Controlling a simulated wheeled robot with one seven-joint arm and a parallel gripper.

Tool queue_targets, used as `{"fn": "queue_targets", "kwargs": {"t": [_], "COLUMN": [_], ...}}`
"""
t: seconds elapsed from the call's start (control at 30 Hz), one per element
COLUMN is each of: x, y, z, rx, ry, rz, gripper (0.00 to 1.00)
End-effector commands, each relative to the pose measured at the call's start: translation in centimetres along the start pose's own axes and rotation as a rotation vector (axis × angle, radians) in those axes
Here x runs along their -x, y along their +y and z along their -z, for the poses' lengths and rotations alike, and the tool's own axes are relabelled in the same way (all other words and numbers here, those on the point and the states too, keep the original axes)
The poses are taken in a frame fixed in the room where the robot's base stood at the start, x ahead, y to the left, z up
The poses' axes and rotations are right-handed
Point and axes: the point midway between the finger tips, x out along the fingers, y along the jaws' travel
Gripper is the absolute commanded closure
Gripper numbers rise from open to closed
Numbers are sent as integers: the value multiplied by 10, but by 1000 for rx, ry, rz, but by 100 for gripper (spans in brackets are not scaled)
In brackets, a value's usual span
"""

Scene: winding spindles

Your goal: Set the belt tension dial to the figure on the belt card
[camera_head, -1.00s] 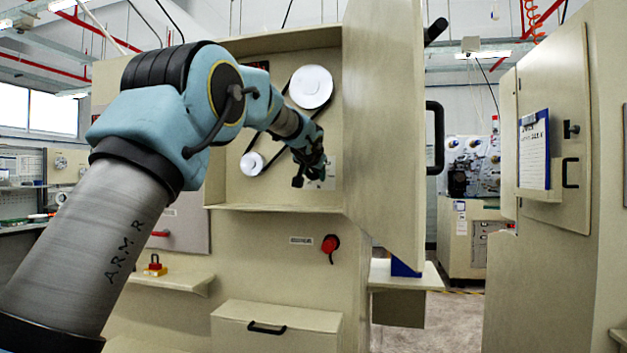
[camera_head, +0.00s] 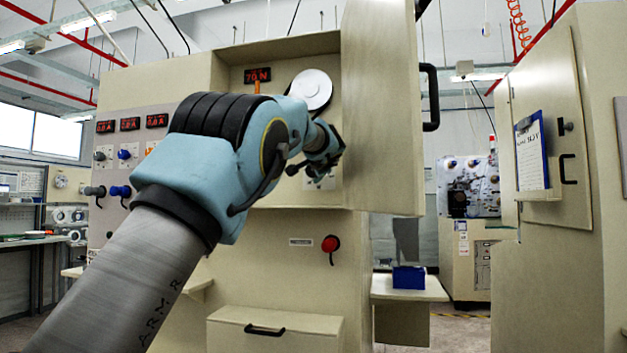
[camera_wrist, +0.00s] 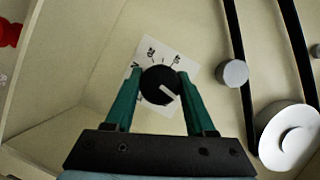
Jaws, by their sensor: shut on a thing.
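The black round dial (camera_wrist: 158,88) with a white pointer line sits on a white scale plate (camera_wrist: 150,50) in the wrist view. My gripper (camera_wrist: 158,78) has its two green fingers shut on the dial, one on each side. The pointer is aimed toward the lower right of the picture; the scale figures are too small to read surely. In the head view my gripper (camera_head: 325,168) is at the cabinet's recess, covering the dial; part of the plate (camera_head: 320,183) shows below. A red display (camera_head: 257,75) above reads about 70 N. A clipboard sheet (camera_head: 530,153) hangs at right, its print unclear.
The recess holds a white pulley (camera_head: 312,88), also in the wrist view (camera_wrist: 290,135) with a black belt. The open cabinet door (camera_head: 383,110) stands close right of my arm. A red knob (camera_head: 331,243) is below, and a blue box (camera_head: 408,277) sits on a shelf.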

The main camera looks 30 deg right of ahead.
Motion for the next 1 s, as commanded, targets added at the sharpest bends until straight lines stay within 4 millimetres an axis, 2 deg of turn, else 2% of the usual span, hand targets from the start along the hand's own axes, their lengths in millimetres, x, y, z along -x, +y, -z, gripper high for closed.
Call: {"fn": "queue_targets", "kwargs": {"t": [0.3,0.73,0.77,1.0], "x": [0,0,0,0], "y": [2,1,1,1], "z": [0,0,0,0], "rx": [-71,-76,-76,-76], "ry": [0,0,1,0], "rz": [28,30,30,30], "gripper": [100,100,42,16]}}
